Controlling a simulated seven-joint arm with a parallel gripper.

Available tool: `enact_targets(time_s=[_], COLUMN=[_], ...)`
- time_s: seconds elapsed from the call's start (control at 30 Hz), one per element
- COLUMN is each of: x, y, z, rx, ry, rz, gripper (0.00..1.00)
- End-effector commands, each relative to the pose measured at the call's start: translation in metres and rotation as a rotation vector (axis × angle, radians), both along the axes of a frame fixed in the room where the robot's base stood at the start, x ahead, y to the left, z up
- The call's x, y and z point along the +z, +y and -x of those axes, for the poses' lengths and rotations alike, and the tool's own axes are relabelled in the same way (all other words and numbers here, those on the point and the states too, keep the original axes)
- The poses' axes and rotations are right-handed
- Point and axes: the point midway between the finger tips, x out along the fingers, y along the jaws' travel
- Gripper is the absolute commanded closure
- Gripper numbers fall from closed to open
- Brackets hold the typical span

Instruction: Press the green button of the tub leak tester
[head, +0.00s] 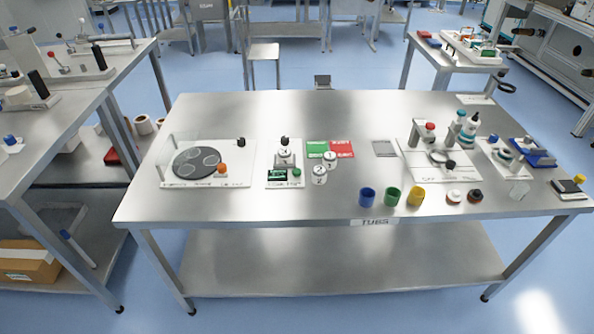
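The tub leak tester appears to be the small white device (272,183) left of the middle of the steel table. A dark green display (278,175) is on its front, and a small round green button (296,172) is right of the display. A white tub-like part with a black knob (284,152) stands on its rear. The label on its front edge is too small to read surely. My gripper is not in view, and nothing covers the green button.
A white base with a dark turntable (198,163) stands left of the tester. White tubs (319,174) and green and red cards (330,148) lie close on its right. Blue, green and yellow cups (391,196) stand near the front edge. The table front before the tester is clear.

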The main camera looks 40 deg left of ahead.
Motion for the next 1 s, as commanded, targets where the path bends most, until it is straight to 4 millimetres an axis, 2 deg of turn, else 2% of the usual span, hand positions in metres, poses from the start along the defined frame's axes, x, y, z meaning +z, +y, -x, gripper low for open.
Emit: enact_targets(time_s=[0.03, 0.17, 1.0], x=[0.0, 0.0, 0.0], y=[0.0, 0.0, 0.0], z=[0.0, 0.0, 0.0], rx=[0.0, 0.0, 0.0], ry=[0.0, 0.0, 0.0], rz=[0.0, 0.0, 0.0], gripper=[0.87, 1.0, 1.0])
